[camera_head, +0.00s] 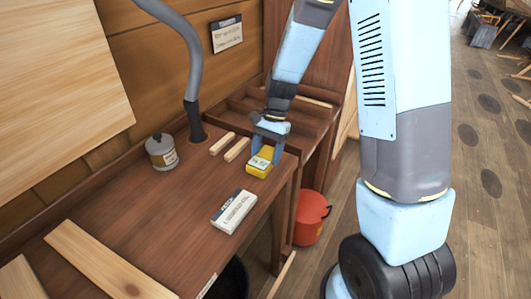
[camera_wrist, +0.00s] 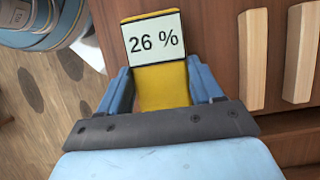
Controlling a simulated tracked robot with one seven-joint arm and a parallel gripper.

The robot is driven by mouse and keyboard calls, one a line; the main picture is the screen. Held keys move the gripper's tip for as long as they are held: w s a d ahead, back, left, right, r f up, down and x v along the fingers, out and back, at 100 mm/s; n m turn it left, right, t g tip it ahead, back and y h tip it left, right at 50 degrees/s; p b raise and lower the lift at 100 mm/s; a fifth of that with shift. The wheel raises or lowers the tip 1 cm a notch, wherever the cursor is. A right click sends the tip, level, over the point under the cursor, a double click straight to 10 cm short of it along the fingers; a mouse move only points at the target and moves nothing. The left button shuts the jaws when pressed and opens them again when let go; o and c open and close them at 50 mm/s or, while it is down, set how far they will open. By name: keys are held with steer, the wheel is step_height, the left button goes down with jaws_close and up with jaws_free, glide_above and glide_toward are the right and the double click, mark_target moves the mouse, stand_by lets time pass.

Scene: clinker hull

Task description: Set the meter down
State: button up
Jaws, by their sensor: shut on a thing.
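The meter (camera_head: 259,167) is a small yellow block with a pale display. In the wrist view the meter (camera_wrist: 160,84) shows "26 %" on its display. My gripper (camera_head: 267,147) is shut on it, with a blue finger on each side in the wrist view (camera_wrist: 162,85). The meter is at the right part of the wooden bench (camera_head: 150,230), close to its front edge. Whether its underside touches the bench top I cannot tell.
Two short wood strips (camera_head: 236,149) lie just left of the meter. A white labelled box (camera_head: 234,211) lies in front of it. A grey jar (camera_head: 162,152) and a grey hose (camera_head: 194,70) stand farther left. A red bucket (camera_head: 309,218) is on the floor. Bench between jar and box is clear.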

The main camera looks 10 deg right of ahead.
steer(key=o, duration=1.4)
steer(key=v, duration=1.2)
steer(key=shift+s+d+r+n+t+h, duration=0.45)
steer(key=shift+s+d+r+n+t, duration=0.95)
steer(key=shift+s+d+r, duration=1.65)
steer(key=shift+s+d+r+n+t+h, duration=0.5)
steer(key=shift+s+d+r+n+t, duration=1.05)
steer(key=shift+s, duration=2.75)
steer(key=shift+s+d+r+n+t+h, duration=0.45)
steer(key=shift+s+d+r+n+t, duration=0.8)
steer(key=shift+s+r, duration=2.35)
steer(key=shift+s+d+f+m+t, duration=0.15)
steer(key=shift+d+m+t, duration=0.1)
steer(key=shift+m+t, duration=0.15)
